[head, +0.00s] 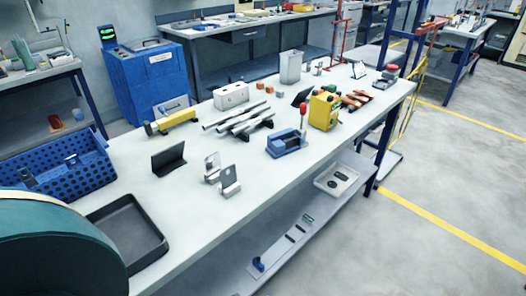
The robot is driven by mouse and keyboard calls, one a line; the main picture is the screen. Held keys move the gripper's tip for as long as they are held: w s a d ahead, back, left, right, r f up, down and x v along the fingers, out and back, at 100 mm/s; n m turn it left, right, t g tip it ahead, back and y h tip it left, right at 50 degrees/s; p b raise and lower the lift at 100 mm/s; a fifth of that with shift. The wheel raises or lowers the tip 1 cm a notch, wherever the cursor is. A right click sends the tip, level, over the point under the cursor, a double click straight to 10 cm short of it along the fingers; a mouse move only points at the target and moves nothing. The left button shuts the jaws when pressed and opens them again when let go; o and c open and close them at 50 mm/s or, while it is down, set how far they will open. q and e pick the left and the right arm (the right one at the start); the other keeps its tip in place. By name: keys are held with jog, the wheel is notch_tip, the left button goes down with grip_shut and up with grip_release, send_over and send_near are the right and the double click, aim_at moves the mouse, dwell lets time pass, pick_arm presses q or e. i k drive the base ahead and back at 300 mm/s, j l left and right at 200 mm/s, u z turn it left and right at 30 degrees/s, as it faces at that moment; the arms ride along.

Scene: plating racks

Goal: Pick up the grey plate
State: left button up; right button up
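No single thing in the head view is clearly the grey plate. Two small grey metal angle pieces, one behind (212,168) and one in front (230,182), stand upright near the table's front edge. A dark grey angled plate (168,160) stands to their left. A smaller dark angled plate (301,98) stands further back. A light grey upright block (291,67) stands near the back edge. Neither gripper is in view, so I cannot tell their state. A large dark green rounded shape covers the lower left corner and hides part of the table.
A lower shelf (265,238) holds a light tray (322,184). The right-hand floor is clear.

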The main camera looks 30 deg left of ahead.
aim_at(227, 180)
jog(key=u, duration=0.5)
jog(key=i+l+u, duration=0.15)
jog(key=u, duration=0.25)
jog(key=i+l+u, duration=0.1)
jog(key=l+u, duration=0.45)
jog(key=u, duration=0.25)
jog(key=i, duration=0.05)
